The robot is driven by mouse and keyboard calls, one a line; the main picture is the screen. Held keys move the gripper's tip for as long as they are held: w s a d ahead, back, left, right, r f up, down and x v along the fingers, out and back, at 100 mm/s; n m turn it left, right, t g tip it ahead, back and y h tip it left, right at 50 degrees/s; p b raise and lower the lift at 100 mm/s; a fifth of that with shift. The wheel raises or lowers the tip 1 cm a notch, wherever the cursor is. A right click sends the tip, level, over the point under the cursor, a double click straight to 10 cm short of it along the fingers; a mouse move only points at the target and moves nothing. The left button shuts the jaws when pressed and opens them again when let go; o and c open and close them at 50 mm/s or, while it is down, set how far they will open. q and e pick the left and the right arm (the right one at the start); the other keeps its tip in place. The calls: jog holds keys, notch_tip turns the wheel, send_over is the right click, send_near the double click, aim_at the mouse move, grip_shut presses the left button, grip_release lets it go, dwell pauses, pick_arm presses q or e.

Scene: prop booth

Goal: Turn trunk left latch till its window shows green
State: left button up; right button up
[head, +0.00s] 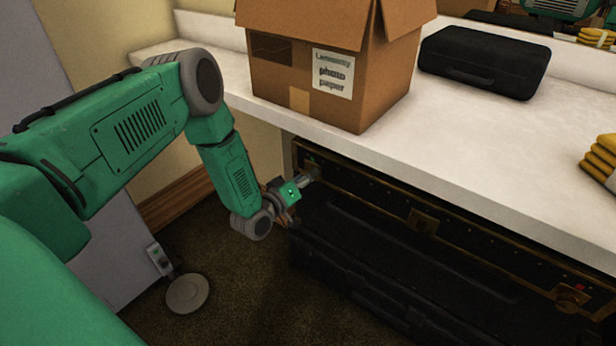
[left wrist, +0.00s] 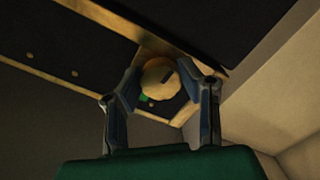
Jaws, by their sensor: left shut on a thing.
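The black trunk (head: 365,195) with brass edging is under the counter. Its left latch has a round brass knob (left wrist: 158,80) with a dark slot. My left gripper (head: 312,176) is at the trunk's upper left corner; in the left wrist view its two fingers (left wrist: 162,84) are closed on either side of the knob. A small green patch, the latch window (left wrist: 146,99), shows beside the knob, partly hidden by a finger. In the head view the gripper mostly hides the knob. My right gripper is in neither view.
The trunk's middle latch (head: 424,221) and right latch (head: 571,297) are farther right; the right one shows a small red mark. On the counter (head: 450,137) above are a cardboard box (head: 290,79), a black case (head: 485,58) and yellow folded cloths (head: 600,160).

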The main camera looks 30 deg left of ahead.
pick_arm(q)
jog(key=shift+o, duration=0.2)
jog(key=shift+a+r, duration=0.2)
jog(key=shift+a, duration=0.1)
jog(key=o, duration=1.1)
jog(key=shift+f, duration=0.1)
jog(key=shift+s, duration=0.15)
jog(key=s, duration=0.8)
jog(key=s+a, duration=0.1)
jog(key=s, duration=0.2)
jog(key=shift+s, duration=0.4)
